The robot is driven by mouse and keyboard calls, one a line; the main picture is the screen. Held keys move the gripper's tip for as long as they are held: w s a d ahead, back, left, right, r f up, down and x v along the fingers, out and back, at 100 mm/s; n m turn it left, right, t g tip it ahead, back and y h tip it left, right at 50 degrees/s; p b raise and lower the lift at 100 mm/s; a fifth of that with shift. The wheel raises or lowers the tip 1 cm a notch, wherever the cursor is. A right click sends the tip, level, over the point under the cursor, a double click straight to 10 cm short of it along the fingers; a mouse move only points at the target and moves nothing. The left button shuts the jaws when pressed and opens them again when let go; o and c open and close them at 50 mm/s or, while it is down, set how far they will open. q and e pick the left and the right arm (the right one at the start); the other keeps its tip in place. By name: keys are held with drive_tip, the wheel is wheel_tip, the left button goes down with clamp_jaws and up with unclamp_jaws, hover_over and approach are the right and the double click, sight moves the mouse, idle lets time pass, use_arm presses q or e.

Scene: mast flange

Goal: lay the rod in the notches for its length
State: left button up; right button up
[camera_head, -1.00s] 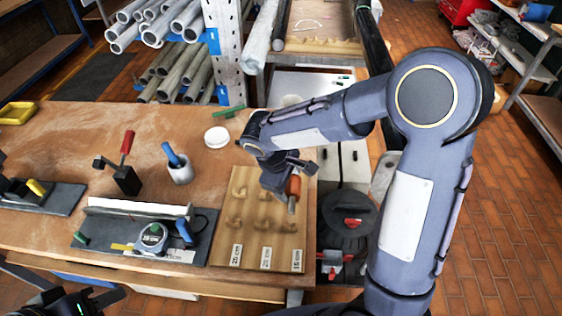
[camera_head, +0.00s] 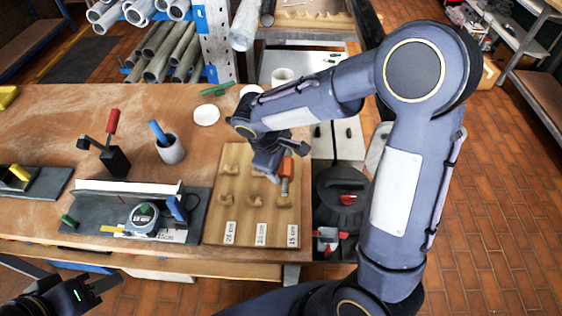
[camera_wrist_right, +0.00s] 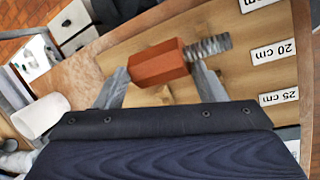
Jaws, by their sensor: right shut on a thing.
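The rod (camera_head: 285,184) has an orange block-shaped part and a grey threaded end. My right gripper (camera_head: 276,168) is shut on its orange part, which also shows between the two fingers in the right wrist view (camera_wrist_right: 157,66). The threaded end points toward the labels. The rod is over the right-hand column of the wooden notch board (camera_head: 243,200), in line with the 15 cm label (camera_head: 292,236). I cannot tell whether it touches a notch. The 20 cm (camera_head: 261,234) and 25 cm (camera_head: 230,233) columns are empty. My left gripper (camera_head: 92,290) is at the lower left, its jaw opening unclear.
A tape measure (camera_head: 143,219) sits on a dark fixture with a white bar (camera_head: 128,187) left of the board. A grey cup (camera_head: 171,150) with a blue-handled tool and a red-handled clamp (camera_head: 114,155) stand behind. A white disc (camera_head: 206,115) lies near the table's back edge.

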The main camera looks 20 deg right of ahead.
drive_tip(key=shift+f+b, duration=2.55)
drive_tip(key=shift+f, duration=0.6)
drive_tip(key=o, duration=1.3)
drive_tip(key=shift+s, duration=0.1)
drive_tip(key=shift+o, duration=0.2)
drive_tip(key=shift+f, duration=0.1)
drive_tip(key=shift+a, duration=0.1)
drive_tip(key=v, duration=0.8)
drive_tip(key=shift+d, duration=0.25)
